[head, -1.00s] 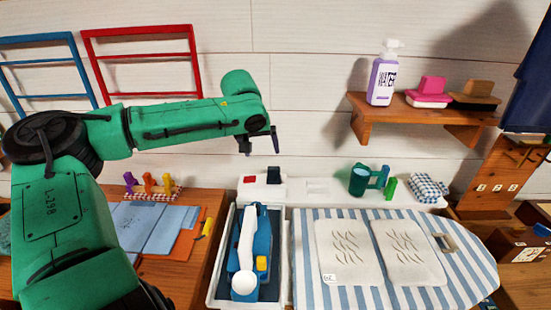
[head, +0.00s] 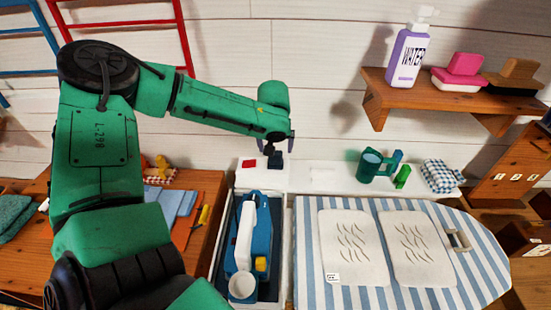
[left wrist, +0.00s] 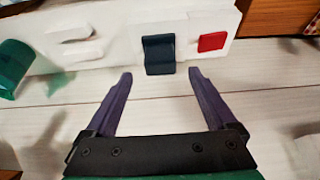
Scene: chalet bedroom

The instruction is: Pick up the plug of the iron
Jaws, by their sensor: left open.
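The iron (head: 243,245), blue and white with a yellow button, lies in a long white-walled tray. A dark blue block, which looks like the plug (head: 275,161), sits on the white ledge behind the tray, beside a red square. The plug also shows in the left wrist view (left wrist: 158,54), upright against the white unit. My left gripper (head: 279,145) is just above the plug in the head view. In the left wrist view its two purple fingers (left wrist: 160,75) are open and empty, with the plug just beyond and between their tips. No cord is clearly visible. My right gripper is out of view.
The red square (left wrist: 212,42) is close beside the plug. A green cup (head: 370,166) stands farther right on the ledge. A striped ironing board (head: 306,250) with two pale pads is right of the tray (head: 284,262). A wall shelf (head: 420,92) holds a bottle and brushes.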

